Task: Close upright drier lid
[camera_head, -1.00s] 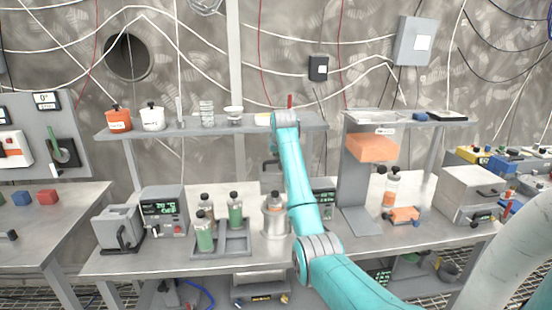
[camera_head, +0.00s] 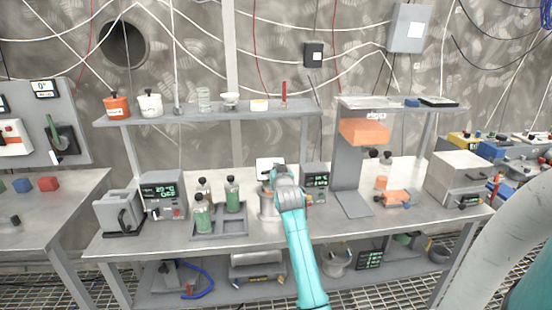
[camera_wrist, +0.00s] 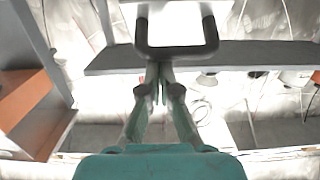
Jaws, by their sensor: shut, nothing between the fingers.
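The upright drier stands mid-bench in the head view, with a silver cylindrical body (camera_head: 267,207) partly hidden by my arm. A pale raised lid (camera_head: 264,163) shows above it, partly covered by my wrist. In the wrist view, the lid's pale panel (camera_wrist: 180,8) is at the top edge, with a dark U-shaped handle (camera_wrist: 176,50) on it. My gripper (camera_wrist: 160,72) is shut and empty, its tips at the handle's bar; I cannot tell whether they touch. The fingertips are hidden in the head view.
A bottle rack (camera_head: 218,225) stands left of the drier, and a box with a green display (camera_head: 316,181) to its right. A shelf (camera_head: 205,115) with small vessels runs above. A grey stand (camera_head: 350,190) with an orange block (camera_head: 364,131) is farther right.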

